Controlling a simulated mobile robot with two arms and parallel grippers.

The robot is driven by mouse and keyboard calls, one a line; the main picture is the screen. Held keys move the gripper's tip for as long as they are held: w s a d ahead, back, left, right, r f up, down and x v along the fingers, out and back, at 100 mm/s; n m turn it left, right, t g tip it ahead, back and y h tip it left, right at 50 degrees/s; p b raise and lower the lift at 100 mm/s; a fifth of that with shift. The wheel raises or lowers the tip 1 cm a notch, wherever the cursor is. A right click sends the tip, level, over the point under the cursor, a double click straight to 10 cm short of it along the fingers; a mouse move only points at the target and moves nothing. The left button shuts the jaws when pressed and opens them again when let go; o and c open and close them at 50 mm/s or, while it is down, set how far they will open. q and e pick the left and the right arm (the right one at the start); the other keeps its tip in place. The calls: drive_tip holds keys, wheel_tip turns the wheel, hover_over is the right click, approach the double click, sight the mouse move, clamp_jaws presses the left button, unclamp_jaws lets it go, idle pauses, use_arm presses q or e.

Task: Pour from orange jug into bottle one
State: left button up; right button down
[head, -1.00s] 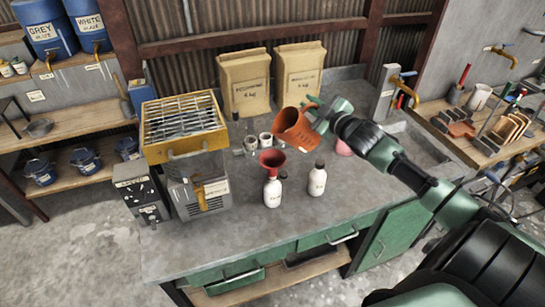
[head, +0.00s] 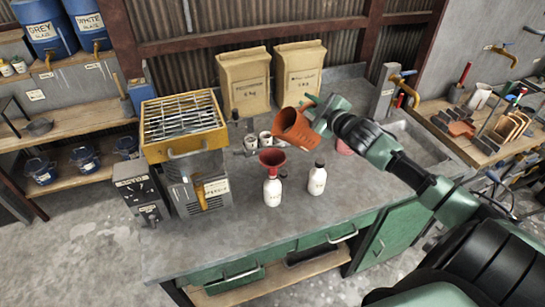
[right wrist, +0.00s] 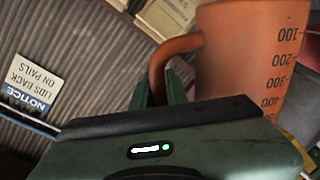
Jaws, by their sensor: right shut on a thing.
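My right gripper (head: 318,112) is shut on the handle of the orange jug (head: 294,128) and holds it tilted to the left above the bench. The jug's handle and printed measuring scale show in the right wrist view (right wrist: 260,55). A red funnel (head: 272,160) sits in the mouth of a white bottle (head: 272,192), below and left of the jug. A second white bottle (head: 317,180) with a dark cap stands upright to its right. A dark-topped bottle is partly hidden behind the funnel bottle. I cannot read which label says one. No stream is visible. My left gripper is out of view.
A yellow-framed sieve machine (head: 183,145) stands at the bench's left. Two paper sacks (head: 244,82) stand at the back. Small grey cups (head: 265,138) sit behind the funnel. A pink thing (head: 343,146) is under my right arm. The bench front is clear.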

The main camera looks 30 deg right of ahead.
sight(291, 109)
drive_tip(key=shift+w+a+r+n, duration=0.15)
drive_tip(key=shift+a+r+n, duration=0.1)
drive_tip(key=shift+a+n, duration=0.4)
idle(0.8)
drive_tip(key=shift+w+a+f+n+g+h, duration=0.15)
drive_tip(key=shift+a+n+g+h, duration=0.2)
drive_tip(key=shift+a+n, duration=0.35)
idle(1.0)
drive_tip(key=shift+w+a+f+n+h, duration=0.2)
drive_tip(key=shift+a+f+n+h, duration=0.1)
drive_tip(key=shift+a+n, duration=0.5)
idle(1.5)
drive_tip(key=shift+w+a+f+n, duration=0.1)
drive_tip(key=shift+n, duration=0.25)
drive_tip(key=shift+w+a+f+n, duration=0.1)
drive_tip(key=shift+a+f+n, duration=0.2)
drive_tip(key=shift+a+n, duration=0.25)
idle(0.7)
idle(0.5)
drive_tip(key=d+m, duration=0.1)
drive_tip(key=d+r+m, duration=0.1)
drive_tip(key=d+m, duration=0.1)
drive_tip(key=s+d+m+y, duration=0.1)
drive_tip(key=shift+s+d+r, duration=0.1)
drive_tip(key=shift+d+r, duration=0.15)
drive_tip(key=shift+d, duration=0.15)
